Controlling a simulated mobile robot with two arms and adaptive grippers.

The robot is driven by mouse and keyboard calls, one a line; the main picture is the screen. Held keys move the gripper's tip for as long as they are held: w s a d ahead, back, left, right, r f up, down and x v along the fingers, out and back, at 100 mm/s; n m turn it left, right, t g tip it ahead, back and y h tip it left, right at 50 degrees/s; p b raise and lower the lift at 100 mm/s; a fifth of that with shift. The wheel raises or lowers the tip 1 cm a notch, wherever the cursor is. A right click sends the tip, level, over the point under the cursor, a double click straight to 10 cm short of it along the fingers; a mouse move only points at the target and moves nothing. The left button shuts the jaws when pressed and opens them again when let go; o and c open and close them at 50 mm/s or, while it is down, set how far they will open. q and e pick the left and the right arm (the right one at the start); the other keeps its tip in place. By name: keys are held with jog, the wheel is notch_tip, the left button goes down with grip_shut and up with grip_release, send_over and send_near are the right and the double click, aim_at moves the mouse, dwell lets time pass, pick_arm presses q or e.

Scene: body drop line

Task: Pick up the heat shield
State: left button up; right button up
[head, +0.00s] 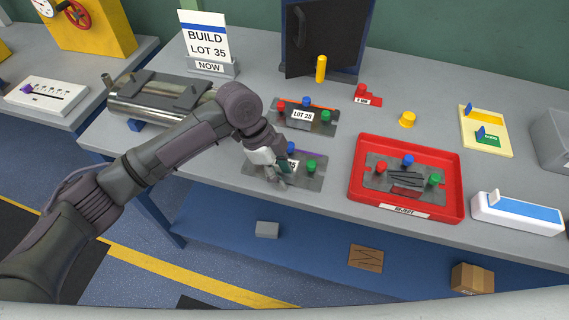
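Three dark plates with coloured knobs, which look like heat shields, are in view. One plate (312,182) lies on the bench partly under my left gripper (281,176); its label is partly hidden and ends in 5. A second plate (325,129) labelled LOT 25 lies just behind it. A third plate (380,184), with dark marks across its middle, lies in the red tray (456,190) marked REJECT. My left gripper is over the near plate, close to its left half and label. I cannot tell whether its fingers touch the plate or are closed. My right gripper is out of view.
A sign (206,41) reads BUILD LOT 35 NOW. A metal cylinder (150,100) lies behind my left arm. A white-and-blue box (517,213) is right of the tray. The lower shelf (320,245) holds small boxes.

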pick_arm(q)
jog(key=shift+c, duration=1.3)
grip_shut()
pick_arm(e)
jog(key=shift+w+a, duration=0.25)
pick_arm(q)
jog(key=shift+r, duration=0.1)
jog(key=shift+r, duration=0.4)
jog(key=r, duration=0.1)
jog(key=r+b, duration=0.1)
jog(key=r, duration=0.1)
jog(key=shift+s+d+r, duration=0.3)
jog(key=shift+d, duration=0.05)
jog(key=s+d+r+b, duration=0.1)
jog(key=s+d+r, duration=0.5)
jog(key=s+d, duration=0.1)
jog(key=shift+s+r+b, duration=0.25)
jog(key=shift+s+b, duration=0.15)
jog(key=shift+s, duration=0.15)
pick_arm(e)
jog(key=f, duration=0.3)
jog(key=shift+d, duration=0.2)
